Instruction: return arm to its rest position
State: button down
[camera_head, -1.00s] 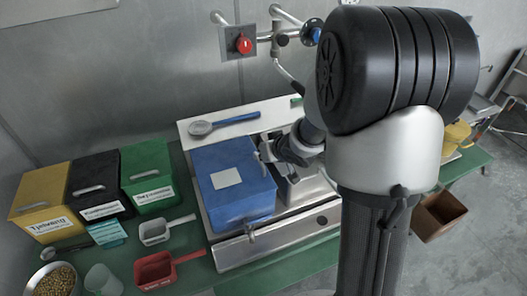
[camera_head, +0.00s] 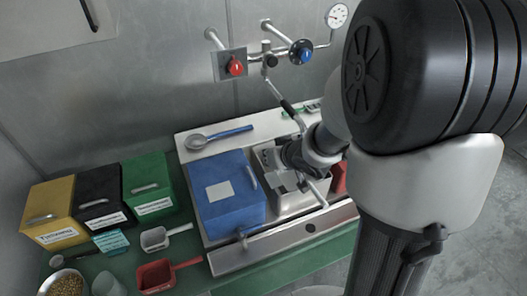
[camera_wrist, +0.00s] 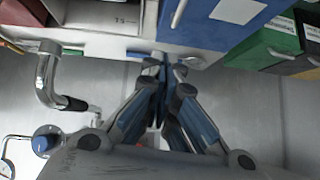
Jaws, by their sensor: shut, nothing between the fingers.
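My gripper (camera_wrist: 163,70) has its fingers together and empty in the wrist view. In the head view my wrist is over the steel machine (camera_head: 268,158), right of the blue box (camera_head: 232,211), and my fingertips are hard to make out there. My arm's large black and white links fill the right of that view. In the wrist view the blue box (camera_wrist: 190,22) lies beyond my fingertips; I cannot tell the exact gap.
Wall pipes with a red knob (camera_head: 235,67) and a blue knob (camera_head: 302,52) are behind my wrist. A blue-handled spoon (camera_head: 222,136) lies on the back ledge. Yellow, black and green (camera_head: 150,187) boxes, scoops and a bowl of beans (camera_head: 66,284) stand on the left.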

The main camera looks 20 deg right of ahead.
jog(key=s+r+m+g+h+b, duration=0.1)
jog(key=s+r+g+h+b, duration=0.1)
jog(key=s+r+h+b, duration=0.5)
jog(key=s+a+f+g+y, duration=0.1)
jog(key=s+a+y, duration=0.2)
jog(key=s, duration=0.6)
jog(key=s+a+f+n+g+y, duration=0.1)
jog(key=s+a+y, duration=0.2)
jog(key=s+a, duration=0.3)
jog(key=s, duration=0.3)
jog(key=shift+s+a+b, duration=0.15)
jog(key=shift+b, duration=0.25)
